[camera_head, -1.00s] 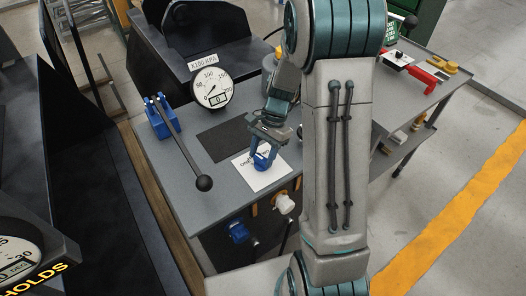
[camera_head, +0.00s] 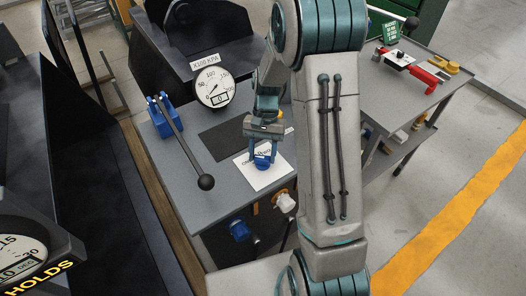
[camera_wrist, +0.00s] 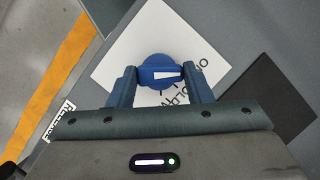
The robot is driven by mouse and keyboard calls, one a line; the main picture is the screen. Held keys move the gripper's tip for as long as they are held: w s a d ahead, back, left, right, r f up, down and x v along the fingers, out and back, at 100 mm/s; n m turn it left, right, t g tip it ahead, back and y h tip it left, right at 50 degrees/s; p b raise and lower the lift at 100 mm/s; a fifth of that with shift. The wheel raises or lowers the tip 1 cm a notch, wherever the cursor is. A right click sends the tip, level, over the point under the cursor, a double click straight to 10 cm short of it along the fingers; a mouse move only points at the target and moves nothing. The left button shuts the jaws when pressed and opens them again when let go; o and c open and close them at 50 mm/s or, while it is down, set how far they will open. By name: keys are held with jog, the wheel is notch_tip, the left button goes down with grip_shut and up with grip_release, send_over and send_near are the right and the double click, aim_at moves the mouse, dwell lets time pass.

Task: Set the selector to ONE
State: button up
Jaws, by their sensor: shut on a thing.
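The selector is a round blue knob (camera_wrist: 158,71) with a white pointer mark. It sits on a white card (camera_wrist: 122,50) with black lettering, partly hidden, so I cannot read all the positions. In the wrist view the pointer mark points right, toward the lettering. My gripper (camera_wrist: 162,88) has its two blue fingers on either side of the knob, shut on it. In the head view my gripper (camera_head: 264,160) comes down over the knob on the white card (camera_head: 262,182), on the grey bench top.
A long black lever with a ball end (camera_head: 206,182) rises from a blue base (camera_head: 163,115) to the left. A round gauge (camera_head: 213,87) stands behind. A dark mat (camera_head: 222,141) lies beside the card. Blue and white fittings (camera_head: 239,229) are on the bench front.

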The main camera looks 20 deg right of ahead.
jog(key=shift+w, duration=0.1)
jog(key=o, duration=1)
jog(key=v, duration=1.4)
jog(key=s+r+n+t, duration=0.1)
jog(key=s+t, duration=0.1)
jog(key=s, duration=0.4)
jog(key=s+a+r+n+t+h, duration=0.1)
jog(key=s+n+t, duration=0.1)
jog(key=s, duration=0.5)
jog(key=s+a+r+n+t+h, duration=0.1)
jog(key=s+n+t, duration=0.1)
jog(key=s, duration=0.5)
jog(key=shift+a+r+t, duration=0.15)
jog(key=shift+r+t, duration=0.25)
jog(key=shift+t, duration=0.1)
